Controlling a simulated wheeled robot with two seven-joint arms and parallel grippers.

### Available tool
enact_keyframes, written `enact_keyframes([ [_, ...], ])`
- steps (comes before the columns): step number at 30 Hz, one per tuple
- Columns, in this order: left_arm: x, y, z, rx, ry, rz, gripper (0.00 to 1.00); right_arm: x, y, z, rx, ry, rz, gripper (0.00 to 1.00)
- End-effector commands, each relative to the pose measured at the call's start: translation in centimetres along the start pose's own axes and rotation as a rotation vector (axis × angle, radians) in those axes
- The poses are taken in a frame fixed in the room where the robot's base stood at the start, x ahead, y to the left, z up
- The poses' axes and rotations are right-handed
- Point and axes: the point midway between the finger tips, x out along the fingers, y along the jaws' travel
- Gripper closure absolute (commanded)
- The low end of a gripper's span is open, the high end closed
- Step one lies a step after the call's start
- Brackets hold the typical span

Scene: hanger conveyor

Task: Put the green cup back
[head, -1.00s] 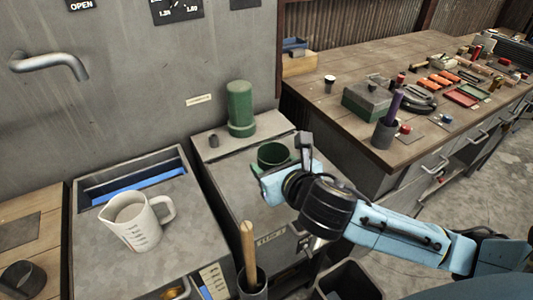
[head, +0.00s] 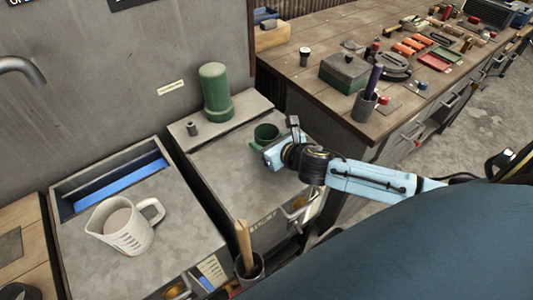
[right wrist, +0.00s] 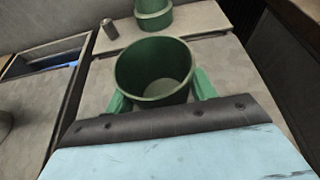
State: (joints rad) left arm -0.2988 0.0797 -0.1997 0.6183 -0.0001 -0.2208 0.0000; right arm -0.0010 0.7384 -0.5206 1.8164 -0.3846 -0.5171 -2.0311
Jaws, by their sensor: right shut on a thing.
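The green cup (head: 266,133) is over the grey cabinet top (head: 235,185), close to its raised back ledge. It is upright or nearly so, and I cannot tell if it touches the surface. My right gripper (head: 270,146) is shut on it. In the right wrist view the cup (right wrist: 154,78) sits between green fingers, its open rim up and its inside empty. A tall green cylinder (head: 214,92) stands on the ledge behind; its lower part shows in the right wrist view (right wrist: 153,14). My left gripper is not in view.
A small grey cylinder (head: 192,129) stands on the ledge. A white measuring jug (head: 122,226) stands on the left counter. A wooden handle (head: 244,242) rises from a holder in front. The wooden bench (head: 335,118) at right holds a green box (head: 346,72) and several tools.

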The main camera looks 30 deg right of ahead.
Motion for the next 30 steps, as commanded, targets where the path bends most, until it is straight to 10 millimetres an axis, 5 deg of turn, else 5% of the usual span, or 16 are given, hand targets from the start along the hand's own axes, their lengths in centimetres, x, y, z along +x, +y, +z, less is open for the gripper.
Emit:
enact_keyframes([
  [12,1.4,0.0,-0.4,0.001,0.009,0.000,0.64,1.8,0.2,-4.3,0.002,0.000,-0.001,0.70],
  [23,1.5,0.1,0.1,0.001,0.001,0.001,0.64,1.9,0.1,-4.5,-0.001,-0.001,-0.001,0.70],
  [24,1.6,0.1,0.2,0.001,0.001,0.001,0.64,1.9,0.2,-4.6,-0.001,-0.001,-0.001,0.43],
  [30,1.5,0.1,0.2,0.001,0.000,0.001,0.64,1.9,0.2,-4.5,-0.001,-0.001,-0.001,0.23],
])
